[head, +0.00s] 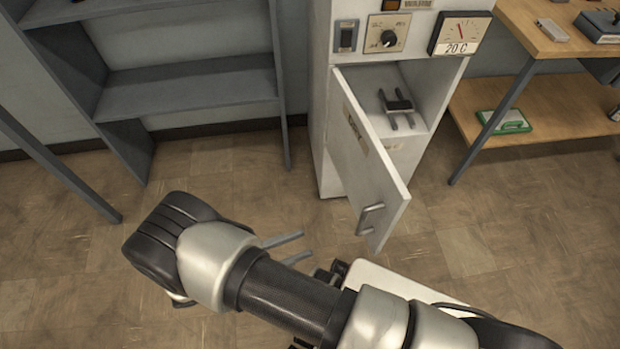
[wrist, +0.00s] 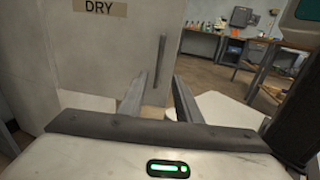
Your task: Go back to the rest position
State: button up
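My gripper (head: 303,245) is in the lower middle of the head view, in front of and left of the open cabinet door (head: 372,175). In the wrist view, its two grey fingers (wrist: 160,88) stand apart with nothing held between them. The door fills the left of that view, with its DRY label (wrist: 100,8) and its upright handle (wrist: 161,55) beyond the fingertips. The fingers look clear of the handle. My arm reaches across the bottom of the head view.
The white cabinet (head: 322,120) stands open, with a dark two-pronged part (head: 397,107) inside. A dial (head: 387,39) and gauge (head: 460,33) sit above. Grey shelves (head: 190,88) stand left, a wooden bench (head: 535,38) right. The floor (head: 215,170) between shelves and cabinet is clear.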

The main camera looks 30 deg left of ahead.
jog(key=w+d+r+m+g+y, duration=0.1)
jog(key=w+d+r+m+g, duration=0.3)
jog(key=r, duration=0.3)
jog(key=w+d+r+m+g+y, duration=0.1)
jog(key=w+d+r+m+g, duration=0.2)
jog(key=w+r+m+g, duration=0.3)
jog(key=w+d+r+m+g+y, duration=0.1)
jog(key=w+d+r+m+g, duration=0.25)
jog(key=r, duration=0.55)
jog(key=s+d+r+m+t+y, duration=0.2)
jog(key=d+r+m+t+y, duration=0.15)
jog(key=d+r+m, duration=0.55)
jog(key=s+d+r+m+t+y, duration=0.1)
jog(key=d+r+m+t+y, duration=0.1)
jog(key=d+r+m+y, duration=0.65)
notch_tip(320, 180, up, 23)
jog(key=d+n+h+p, duration=0.2)
jog(key=n+h+p, duration=0.1)
jog(key=p, duration=2.1)
jog(key=shift+s+d, duration=0.2)
jog(key=shift+d, duration=0.2)
